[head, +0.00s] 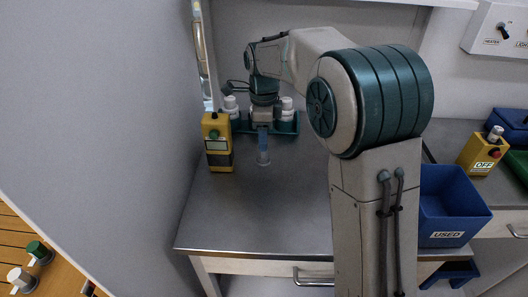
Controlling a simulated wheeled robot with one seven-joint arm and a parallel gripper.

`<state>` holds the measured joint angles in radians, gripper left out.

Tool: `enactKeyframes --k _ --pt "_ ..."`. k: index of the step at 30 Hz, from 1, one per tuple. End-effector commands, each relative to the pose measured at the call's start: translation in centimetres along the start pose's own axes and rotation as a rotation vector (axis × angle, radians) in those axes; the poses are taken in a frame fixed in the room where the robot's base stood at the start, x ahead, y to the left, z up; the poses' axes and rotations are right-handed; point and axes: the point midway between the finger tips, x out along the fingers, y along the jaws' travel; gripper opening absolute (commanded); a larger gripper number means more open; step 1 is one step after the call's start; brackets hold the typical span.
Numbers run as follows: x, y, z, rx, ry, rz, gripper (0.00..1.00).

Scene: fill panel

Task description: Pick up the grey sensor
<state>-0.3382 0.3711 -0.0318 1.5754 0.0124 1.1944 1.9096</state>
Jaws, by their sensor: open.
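I cannot pick out a grey sensor for certain in the head view. My gripper (262,121) points down over the back left of the grey worktop (260,215). Its fingers are small and partly hidden by my wrist, and I see nothing held between them. A slim blue, clear upright piece (263,142) with a pale round foot stands on the worktop directly below my gripper. I cannot tell whether the fingers touch its top.
A yellow device (218,152) stands just left of my gripper. Behind it is a green rack (297,127) with white-capped bottles (287,104). At right are a blue "USED" bin (455,215) and a yellow "OFF" box (474,160). The front of the worktop is clear.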

Motion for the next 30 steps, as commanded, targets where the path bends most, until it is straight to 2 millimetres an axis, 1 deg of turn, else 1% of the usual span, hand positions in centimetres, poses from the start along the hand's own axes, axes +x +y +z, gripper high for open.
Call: enactKeyframes --k 3,6,9,17,20,21,22,23,30 --pt "2.0 0.1 0.0 0.0 0.002 0.004 0.54" --pt "3.4 0.1 0.0 0.0 0.002 0.003 0.54" --pt "4.3 0.1 0.1 0.0 0.001 0.002 0.54" --pt "4.6 0.1 0.1 -0.001 0.001 0.001 0.54" --pt "4.6 0.1 0.1 -0.001 0.001 0.001 0.29" --pt "4.6 0.1 0.1 -0.001 0.001 0.001 0.17" --pt "4.6 0.1 0.1 -0.001 0.001 0.001 0.09" --pt "4.6 0.1 0.1 -0.001 0.001 0.0 0.06" --pt "4.5 0.1 0.1 -0.001 0.0 0.0 0.06"
